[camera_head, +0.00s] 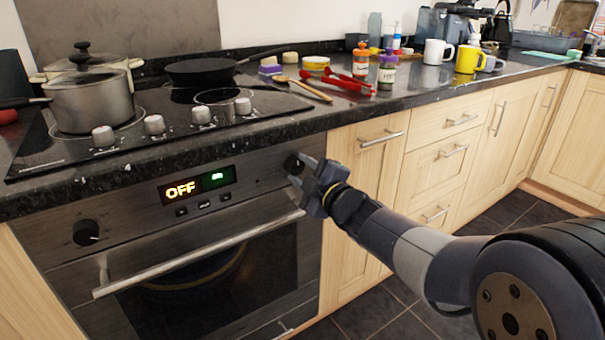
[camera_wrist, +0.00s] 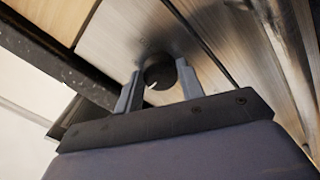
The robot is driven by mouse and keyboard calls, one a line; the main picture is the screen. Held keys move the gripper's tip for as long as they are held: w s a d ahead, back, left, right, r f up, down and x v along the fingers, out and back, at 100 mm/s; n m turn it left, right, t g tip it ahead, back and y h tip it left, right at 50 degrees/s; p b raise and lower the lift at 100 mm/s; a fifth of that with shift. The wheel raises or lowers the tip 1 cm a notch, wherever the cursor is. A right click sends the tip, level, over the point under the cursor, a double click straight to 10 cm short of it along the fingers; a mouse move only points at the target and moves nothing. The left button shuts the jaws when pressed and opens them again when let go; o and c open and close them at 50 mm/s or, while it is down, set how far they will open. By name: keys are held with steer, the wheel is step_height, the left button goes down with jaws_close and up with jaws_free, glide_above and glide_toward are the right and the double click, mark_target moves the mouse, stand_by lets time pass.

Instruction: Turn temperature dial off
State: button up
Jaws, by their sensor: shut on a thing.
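The oven front has two black round dials. The right dial (camera_head: 293,164) is partly hidden by my gripper (camera_head: 306,172) in the head view. In the wrist view this dial (camera_wrist: 160,74) sits between the two fingers of my gripper (camera_wrist: 158,88), which are shut on it. A white mark shows on the dial's lower left in the wrist view. The left dial (camera_head: 86,232) is free, with a white pointer line toward its right. The oven display (camera_head: 197,184) reads "OFF" in orange, with a green symbol beside it.
The oven handle (camera_head: 200,258) runs below the dials, close under my gripper. The granite worktop edge (camera_head: 240,140) juts above. Pots (camera_head: 90,98), a pan (camera_head: 200,70), red tongs (camera_head: 338,82) and mugs (camera_head: 438,52) stand on top. Wooden drawers (camera_head: 440,160) are to the right.

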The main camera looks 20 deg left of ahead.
steer(key=o, duration=1)
steer(key=p+v, duration=0.2)
steer(key=v, duration=0.8)
steer(key=shift+s+d, duration=0.25)
steer(key=shift+d, duration=0.05)
